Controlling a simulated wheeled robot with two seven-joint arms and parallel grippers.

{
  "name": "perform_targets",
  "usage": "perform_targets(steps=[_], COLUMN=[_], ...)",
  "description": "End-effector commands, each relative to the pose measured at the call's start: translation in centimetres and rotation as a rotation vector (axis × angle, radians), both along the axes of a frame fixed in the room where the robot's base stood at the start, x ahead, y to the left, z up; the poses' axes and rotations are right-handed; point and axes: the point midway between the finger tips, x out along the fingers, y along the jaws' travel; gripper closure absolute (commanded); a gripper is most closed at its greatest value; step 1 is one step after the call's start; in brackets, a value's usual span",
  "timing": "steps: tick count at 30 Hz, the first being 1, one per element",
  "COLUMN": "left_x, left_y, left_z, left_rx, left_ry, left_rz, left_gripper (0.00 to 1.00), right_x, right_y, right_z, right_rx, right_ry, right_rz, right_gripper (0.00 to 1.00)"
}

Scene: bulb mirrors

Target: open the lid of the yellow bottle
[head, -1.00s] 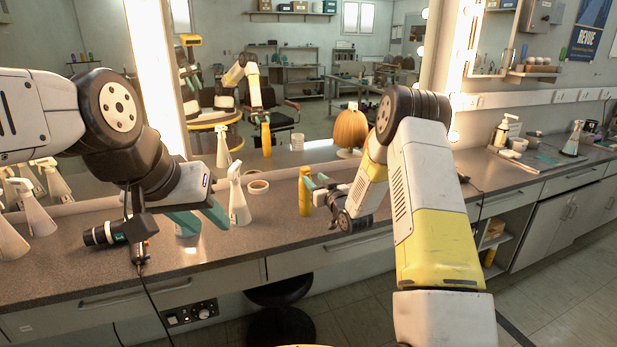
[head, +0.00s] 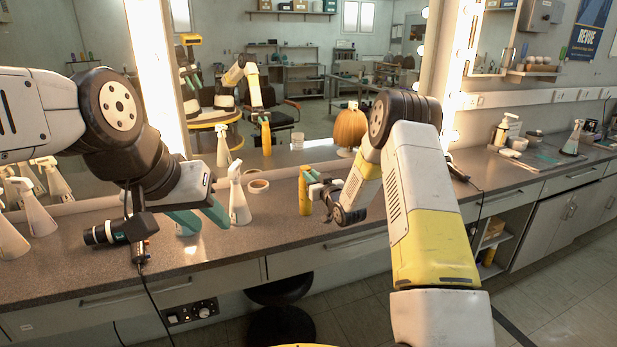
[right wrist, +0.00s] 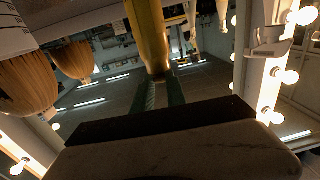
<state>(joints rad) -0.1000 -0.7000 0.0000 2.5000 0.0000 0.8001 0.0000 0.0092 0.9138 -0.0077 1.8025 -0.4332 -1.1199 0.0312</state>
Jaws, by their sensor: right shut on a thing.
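The yellow bottle (head: 304,196) stands upright on the grey counter, in front of the mirror, in the head view. My right gripper (head: 313,178) reaches it from the right at its upper part and is shut on it. In the right wrist view the two teal fingers (right wrist: 162,88) lie on either side of the yellow bottle (right wrist: 149,40). The fingers partly hide the bottle's top, so I cannot tell the lid from the body. My left gripper (head: 201,220) is open and empty over the counter at the left, apart from the bottle.
A white spray bottle (head: 238,198) and a tape roll (head: 258,186) stand between my left gripper and the yellow bottle. More spray bottles (head: 36,212) are at the far left. A brown rounded object (head: 350,126) and the mirror (head: 300,70) are behind. The counter's front middle (head: 275,232) is clear.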

Motion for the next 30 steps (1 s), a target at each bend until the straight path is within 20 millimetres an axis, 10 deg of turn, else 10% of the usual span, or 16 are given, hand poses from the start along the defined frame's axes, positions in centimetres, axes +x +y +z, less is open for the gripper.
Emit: perform_targets(steps=[30], left_x=[0.0], left_y=[0.0], left_z=[0.0], left_rx=[0.000], left_ry=[0.000], left_rz=[0.000], left_gripper=[0.64], right_x=[1.3], right_y=[0.4], right_z=[3.9], right_rx=[-0.204], right_ry=[0.515], right_rz=[-0.002], right_gripper=[1.00])
